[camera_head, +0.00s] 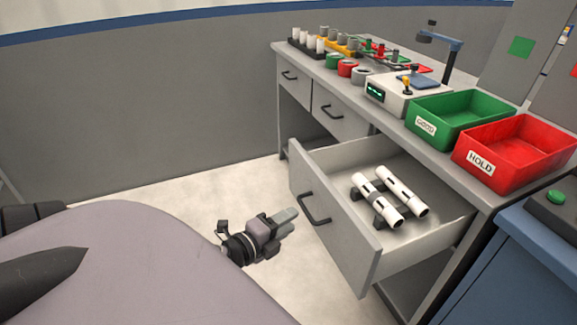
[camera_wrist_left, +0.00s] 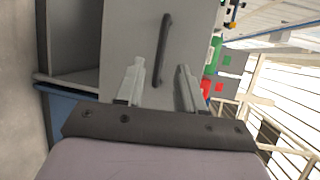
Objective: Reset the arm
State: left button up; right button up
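My left gripper (camera_head: 287,222) is in front of the bench, left of the open drawer and apart from its handle. In the left wrist view its two fingers (camera_wrist_left: 160,85) stand apart with nothing between them. The drawer (camera_head: 335,225) is pulled out and has a dark handle (camera_head: 317,209), which also shows ahead of the fingers in the left wrist view (camera_wrist_left: 163,50). My right gripper does not show.
A green bin (camera_head: 440,131) and a red bin (camera_head: 497,168) labelled HOLD stand on the bench. Tape rolls, a small device (camera_head: 398,95) and a rack of pipes (camera_head: 320,45) are farther back. A blue cabinet (camera_head: 530,235) is at right. The floor left of the drawer is clear.

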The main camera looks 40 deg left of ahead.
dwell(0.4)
pick_arm(q)
jog(key=s+d+f+n+g+h, duration=0.1)
jog(key=s+d+f+n+g, duration=0.15)
jog(key=d+n, duration=0.25)
jog(key=s+d+f+n+g, duration=0.1)
jog(key=s+d+f+n, duration=0.25)
jog(key=d+n, duration=0.2)
jog(key=s+d+f+n+g+h, duration=0.1)
jog(key=s+d+f+n+g, duration=0.1)
jog(key=s+d+f+n, duration=0.25)
notch_tip(320, 180, up, 11)
jog(key=s+d+n+p, duration=0.1)
jog(key=p, duration=1.1)
jog(key=shift+s+d+r+n, duration=0.2)
jog(key=shift+s+d+n, duration=0.1)
jog(key=shift+s, duration=0.1)
